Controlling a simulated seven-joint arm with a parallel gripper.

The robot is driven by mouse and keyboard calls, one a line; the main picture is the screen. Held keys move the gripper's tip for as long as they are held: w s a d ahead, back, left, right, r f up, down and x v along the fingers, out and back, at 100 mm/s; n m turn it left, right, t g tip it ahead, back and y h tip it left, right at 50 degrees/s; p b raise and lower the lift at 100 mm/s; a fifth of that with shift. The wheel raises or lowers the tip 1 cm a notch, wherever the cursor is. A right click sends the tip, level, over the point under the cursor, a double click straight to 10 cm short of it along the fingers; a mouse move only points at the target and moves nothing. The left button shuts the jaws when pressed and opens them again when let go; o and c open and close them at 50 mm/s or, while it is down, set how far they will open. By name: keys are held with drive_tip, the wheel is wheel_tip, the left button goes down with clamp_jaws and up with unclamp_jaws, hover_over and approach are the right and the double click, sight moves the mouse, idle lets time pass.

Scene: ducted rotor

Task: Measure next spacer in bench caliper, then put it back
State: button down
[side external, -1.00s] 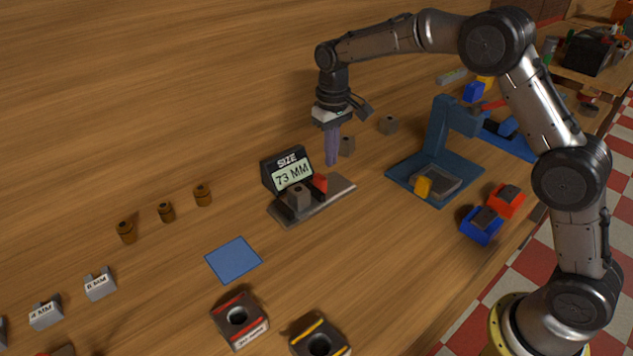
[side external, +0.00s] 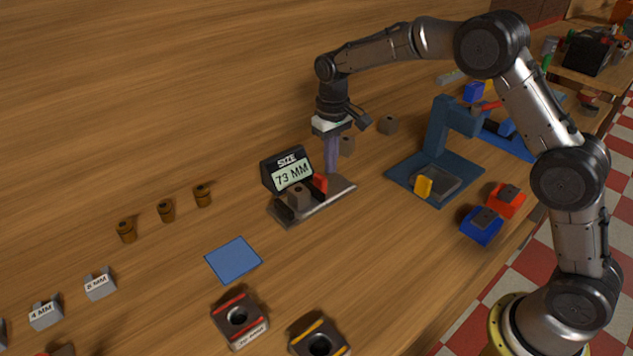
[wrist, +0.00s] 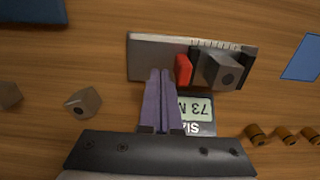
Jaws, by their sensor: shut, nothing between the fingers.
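The bench caliper (side external: 336,193) stands mid-table, and its display (side external: 293,175) reads 73 MM. A grey-brown spacer (side external: 299,196) with a hole sits on the caliper beside its dark jaw; the spacer also shows in the wrist view (wrist: 222,70). The red slider (side external: 320,183) is apart from the spacer, with a narrow dark jaw between them in the wrist view (wrist: 183,70). My gripper (side external: 332,170) has purple fingers, shut and empty, pointing down at the caliper's end next to the red slider. Two more spacers (side external: 346,146) (side external: 388,125) stand on the table behind.
A blue press-like stand (side external: 437,150) is to the right. Blue (side external: 481,226) and red (side external: 506,201) blocks lie near the front edge. A blue mat (side external: 233,260), brown cylinders (side external: 166,212), grey labelled blocks (side external: 99,284) and holed blocks (side external: 239,319) are to the left.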

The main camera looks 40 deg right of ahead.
sight(319, 176)
drive_tip(key=shift+f, duration=1.75)
drive_tip(key=shift+a, duration=0.15)
drive_tip(key=shift+a, duration=2.2)
drive_tip(key=shift+d, duration=0.6)
